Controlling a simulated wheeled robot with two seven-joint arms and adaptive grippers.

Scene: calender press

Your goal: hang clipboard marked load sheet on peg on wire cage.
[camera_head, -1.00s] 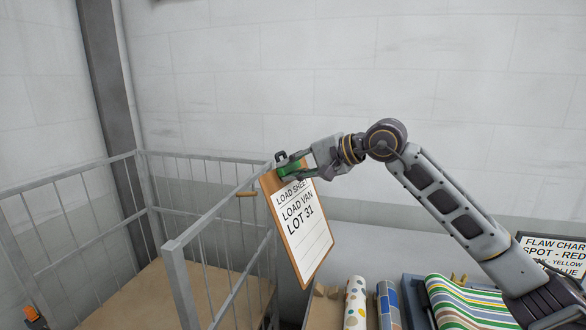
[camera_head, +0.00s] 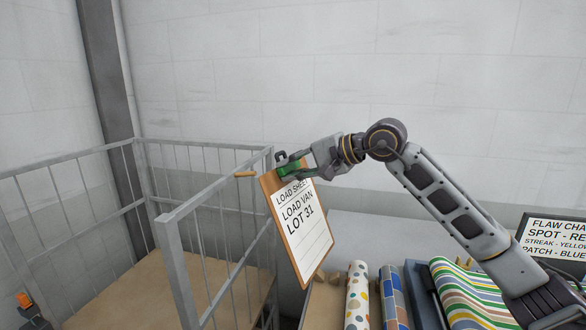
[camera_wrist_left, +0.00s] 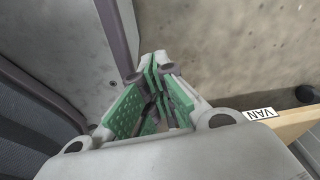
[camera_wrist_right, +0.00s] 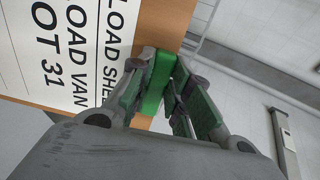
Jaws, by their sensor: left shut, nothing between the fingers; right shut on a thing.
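The clipboard (camera_head: 302,240) is a brown board with a white sheet reading LOAD SHEET, LOAD VAN, LOT 31. My right gripper (camera_head: 287,168) is shut on its top edge, and it hangs tilted beside the wire cage (camera_head: 172,215). The right wrist view shows the green finger pads on the clipboard (camera_wrist_right: 165,45). A tan peg (camera_head: 245,174) sticks out at the cage's top rail, just left of the clipboard's top and apart from it in the picture. My left gripper (camera_wrist_left: 158,75) is shut and empty, low over the floor.
Patterned rolls (camera_head: 357,295) and a striped cloth roll (camera_head: 470,295) lie at the lower right. A flaw chart sign (camera_head: 555,245) stands behind them. A board edge with a VAN label (camera_wrist_left: 260,114) is near my left gripper. The wall area above is clear.

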